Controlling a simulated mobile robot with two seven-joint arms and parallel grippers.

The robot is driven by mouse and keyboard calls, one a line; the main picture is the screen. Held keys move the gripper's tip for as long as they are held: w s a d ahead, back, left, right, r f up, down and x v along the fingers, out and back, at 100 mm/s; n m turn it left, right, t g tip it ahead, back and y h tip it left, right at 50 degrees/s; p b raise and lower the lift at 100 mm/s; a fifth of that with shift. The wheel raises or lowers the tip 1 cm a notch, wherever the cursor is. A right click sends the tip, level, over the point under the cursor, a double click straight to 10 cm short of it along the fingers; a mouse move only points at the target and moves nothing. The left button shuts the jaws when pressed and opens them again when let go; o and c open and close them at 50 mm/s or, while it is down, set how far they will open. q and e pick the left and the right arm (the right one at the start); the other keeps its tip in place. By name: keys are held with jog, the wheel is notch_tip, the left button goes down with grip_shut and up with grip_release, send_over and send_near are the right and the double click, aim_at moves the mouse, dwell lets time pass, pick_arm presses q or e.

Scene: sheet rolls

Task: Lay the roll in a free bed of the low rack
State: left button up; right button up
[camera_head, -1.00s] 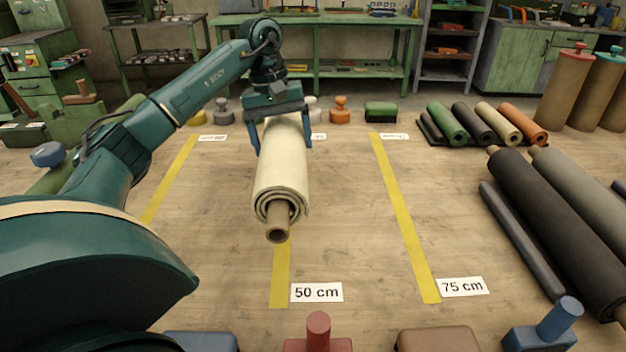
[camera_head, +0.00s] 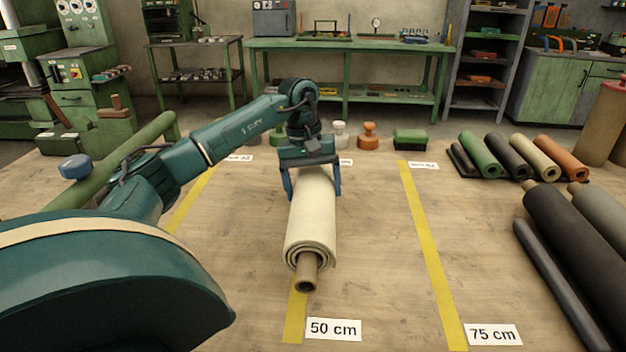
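A cream sheet roll (camera_head: 313,222) with a brown core sticking out of its near end is in the middle of the head view, pointing toward me. My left gripper (camera_head: 312,190) is around its far part, one blue finger on each side, and holds it over the table by the 50 cm tape. How high it is cannot be told. At the right edge lie a big black roll (camera_head: 575,245) and a grey roll (camera_head: 598,218), with a dark bar (camera_head: 555,280) beside them. No free rack bed can be made out. My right gripper is out of view.
Small green, black, cream and orange rolls (camera_head: 563,157) lie at the back right. Stamp-like tools (camera_head: 368,137) and a green block (camera_head: 410,139) stand along the back. The table between the 50 cm label (camera_head: 333,329) and 75 cm label (camera_head: 493,335) is clear.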

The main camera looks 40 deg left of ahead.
pick_arm(q)
jog(key=shift+f, duration=1.45)
jog(key=o, duration=1.7)
jog(key=shift+f, duration=0.2)
jog(key=shift+o, duration=1.4)
jog(key=shift+r, duration=0.15)
